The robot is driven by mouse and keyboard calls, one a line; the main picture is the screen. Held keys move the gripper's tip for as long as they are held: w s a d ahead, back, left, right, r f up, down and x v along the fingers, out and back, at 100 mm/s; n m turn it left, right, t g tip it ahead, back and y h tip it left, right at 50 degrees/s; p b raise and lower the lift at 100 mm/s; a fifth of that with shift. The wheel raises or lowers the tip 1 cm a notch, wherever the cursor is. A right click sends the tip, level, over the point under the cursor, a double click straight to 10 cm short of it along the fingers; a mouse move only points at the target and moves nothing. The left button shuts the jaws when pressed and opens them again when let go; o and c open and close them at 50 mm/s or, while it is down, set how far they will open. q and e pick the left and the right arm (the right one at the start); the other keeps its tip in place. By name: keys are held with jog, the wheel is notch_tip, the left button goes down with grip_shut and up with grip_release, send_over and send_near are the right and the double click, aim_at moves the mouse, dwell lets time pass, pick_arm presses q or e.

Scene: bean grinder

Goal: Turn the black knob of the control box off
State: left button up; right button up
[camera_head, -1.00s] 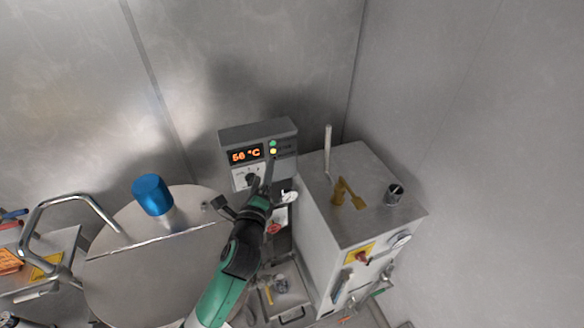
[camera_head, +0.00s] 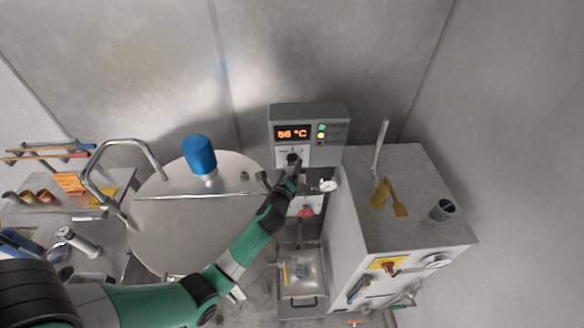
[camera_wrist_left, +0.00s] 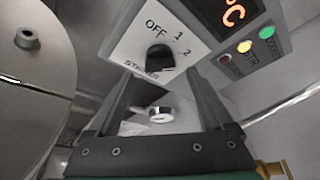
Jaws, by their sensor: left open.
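The grey control box (camera_head: 334,121) hangs on the back wall with an orange "56 °C" display. Its black knob (camera_head: 293,159) sits on a white plate below the display. In the left wrist view the knob (camera_wrist_left: 160,58) is on a plate marked OFF, 1 and 2; I cannot tell clearly which mark it points at. My left gripper (camera_head: 281,174) is open in front of the plate. In the left wrist view its two fingers (camera_wrist_left: 162,82) point up at the knob, one on each side, just below it. Contact cannot be made out. My right gripper is not in view.
A large round steel vessel (camera_head: 170,235) with a blue-capped part (camera_head: 199,154) stands to the left. Green and yellow lamps (camera_head: 321,132) are beside the display.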

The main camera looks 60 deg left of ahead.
aim_at(293, 164)
pick_arm(q)
jog(key=shift+x, duration=1.55)
jog(key=shift+c, duration=0.2)
grip_shut()
jog(key=shift+b, duration=0.3)
